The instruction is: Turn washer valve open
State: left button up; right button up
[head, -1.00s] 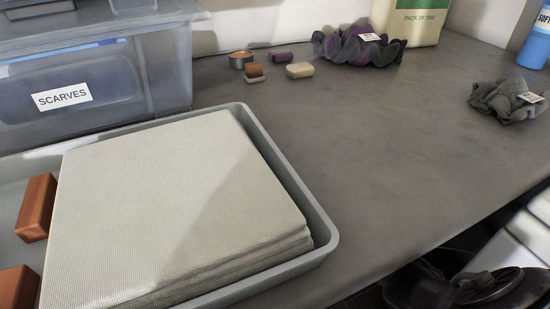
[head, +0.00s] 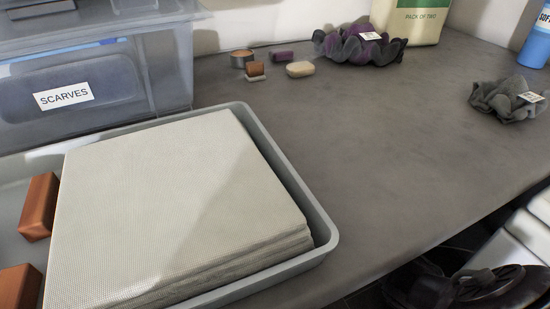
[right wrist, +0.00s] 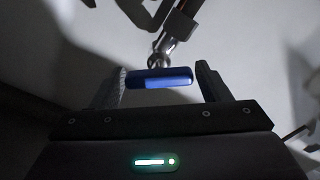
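A blue handle (right wrist: 160,78) lies crosswise in the right wrist view, on a metal pipe fitting (right wrist: 164,46) in front of a pale wall. I take it to be the washer valve's handle. My right gripper (right wrist: 162,72) has its fingers wide apart, one at each end of the handle. The handle nearly fills the gap; I cannot tell whether either finger touches it. The valve does not show in the head view, and my left gripper is not in view.
In the head view, a grey tray (head: 322,222) with a folded pale cloth stack (head: 180,210) sits on the counter (head: 390,155). A clear scarves bin (head: 158,75) stands behind. White panels (head: 515,252) show at lower right. The counter's middle is clear.

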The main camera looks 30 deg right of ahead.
jog(key=shift+o, duration=0.8)
jog(key=shift+s, duration=0.2)
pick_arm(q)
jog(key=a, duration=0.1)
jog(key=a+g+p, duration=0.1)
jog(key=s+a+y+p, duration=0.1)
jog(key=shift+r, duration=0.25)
pick_arm(e)
jog(key=s, duration=0.7)
jog(key=shift+s+a, duration=0.2)
